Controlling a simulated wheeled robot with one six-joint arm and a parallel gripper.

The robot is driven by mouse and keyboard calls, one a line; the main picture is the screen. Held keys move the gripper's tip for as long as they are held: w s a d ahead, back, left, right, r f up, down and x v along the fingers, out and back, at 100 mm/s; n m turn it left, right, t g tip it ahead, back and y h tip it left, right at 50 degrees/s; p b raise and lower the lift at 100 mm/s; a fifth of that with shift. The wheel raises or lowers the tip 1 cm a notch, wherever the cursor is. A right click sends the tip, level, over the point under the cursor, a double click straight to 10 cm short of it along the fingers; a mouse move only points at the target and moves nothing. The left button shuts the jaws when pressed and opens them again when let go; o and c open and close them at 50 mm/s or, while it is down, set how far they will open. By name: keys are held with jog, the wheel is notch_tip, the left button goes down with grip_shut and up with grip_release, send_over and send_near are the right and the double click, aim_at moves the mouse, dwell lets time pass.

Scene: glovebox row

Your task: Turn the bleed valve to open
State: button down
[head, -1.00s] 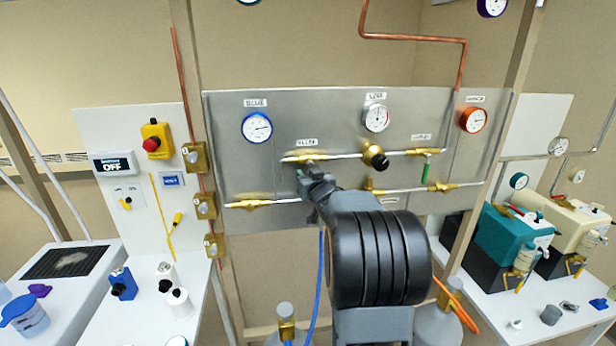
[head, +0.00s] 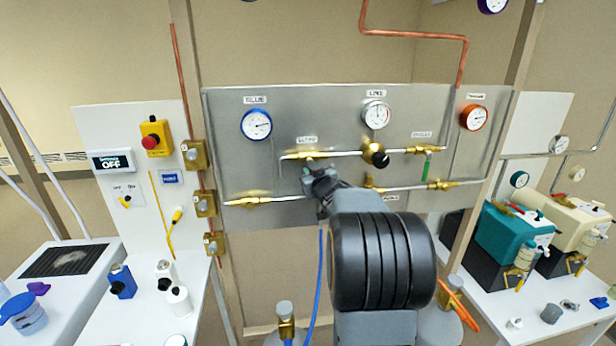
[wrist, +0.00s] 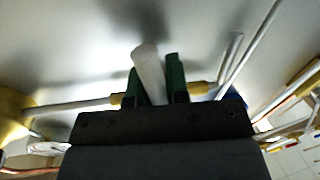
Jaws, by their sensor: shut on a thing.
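My gripper (head: 312,172) is at the grey panel, just below the brass valve (head: 308,157) at the left of the upper pipe. In the wrist view my gripper (wrist: 155,85) has its two green-faced fingers shut on a pale valve lever (wrist: 148,70), which stands between them. The label (head: 307,140) above this valve is too blurred to read, so I cannot confirm it is the bleed valve. Fingers and wrist hide most of the lever in the head view. Another valve on the right has a green lever (head: 425,171) hanging down.
A black knob (head: 379,156) stands out from the upper pipe, right of my gripper. A lower pipe with a brass fitting (head: 250,201) runs below left. A blue hose (head: 318,270) hangs under the panel. Gauges (head: 376,114) sit above.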

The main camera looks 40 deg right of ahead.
jog(key=shift+s+d+r+n, duration=0.15)
jog(key=shift+d+n, duration=0.2)
jog(key=shift+n, duration=0.65)
jog(key=c, duration=1.1)
grip_release()
jog(key=v, duration=1.4)
jog(key=shift+r+b, duration=0.2)
jog(key=shift+b, duration=0.15)
